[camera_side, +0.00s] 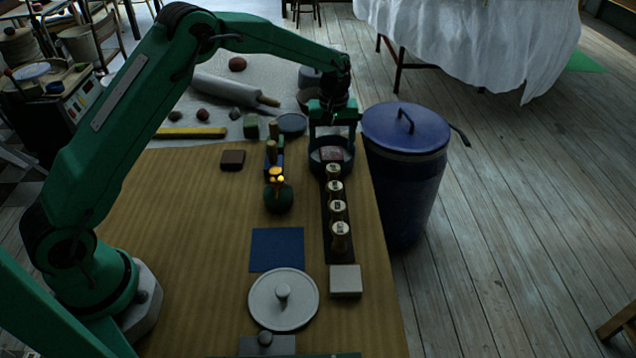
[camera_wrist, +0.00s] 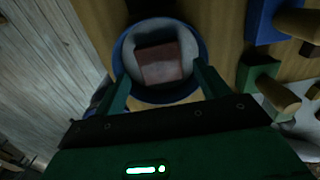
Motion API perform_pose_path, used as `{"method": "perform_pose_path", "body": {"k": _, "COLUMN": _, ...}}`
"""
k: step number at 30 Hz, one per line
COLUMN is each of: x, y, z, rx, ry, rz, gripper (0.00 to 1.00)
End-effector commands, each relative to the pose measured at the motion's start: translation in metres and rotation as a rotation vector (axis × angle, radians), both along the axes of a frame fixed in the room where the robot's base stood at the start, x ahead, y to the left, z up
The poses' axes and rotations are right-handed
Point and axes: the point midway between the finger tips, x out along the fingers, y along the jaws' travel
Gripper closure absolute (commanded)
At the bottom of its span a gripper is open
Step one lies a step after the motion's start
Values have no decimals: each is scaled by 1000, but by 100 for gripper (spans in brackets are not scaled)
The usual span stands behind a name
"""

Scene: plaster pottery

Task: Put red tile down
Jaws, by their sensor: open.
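The red tile (camera_wrist: 160,62) lies inside a round blue bowl (camera_wrist: 122,50) with a pale inside. In the side view the tile (camera_side: 331,154) shows as a dull reddish square in the bowl (camera_side: 318,168), near the table's far right edge. My gripper (camera_side: 332,140) is above the bowl, pointing down. Its two green fingers are apart, and in the wrist view my gripper (camera_wrist: 163,80) has one finger on each side of the tile with clear space between. Whether a fingertip touches the bowl's rim I cannot tell.
A lidded blue bin (camera_side: 405,185) stands beside the table on the right. A dark brown block (camera_side: 232,159) and a blue square (camera_side: 277,249) lie on the table. The table's left middle is clear.

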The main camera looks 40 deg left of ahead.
Motion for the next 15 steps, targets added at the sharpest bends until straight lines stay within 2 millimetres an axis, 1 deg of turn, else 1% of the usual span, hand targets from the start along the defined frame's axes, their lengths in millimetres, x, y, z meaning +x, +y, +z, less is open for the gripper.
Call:
{"method": "perform_pose_path", "body": {"k": 1, "x": 1, "y": 0, "z": 9, "rx": -1, "ry": -4, "rz": 0, "gripper": 26}}
{"method": "perform_pose_path", "body": {"k": 9, "x": 1, "y": 0, "z": 53, "rx": -1, "ry": -4, "rz": 0, "gripper": 26}}
{"method": "perform_pose_path", "body": {"k": 15, "x": 0, "y": 0, "z": 80, "rx": 0, "ry": -1, "rz": 0, "gripper": 26}}
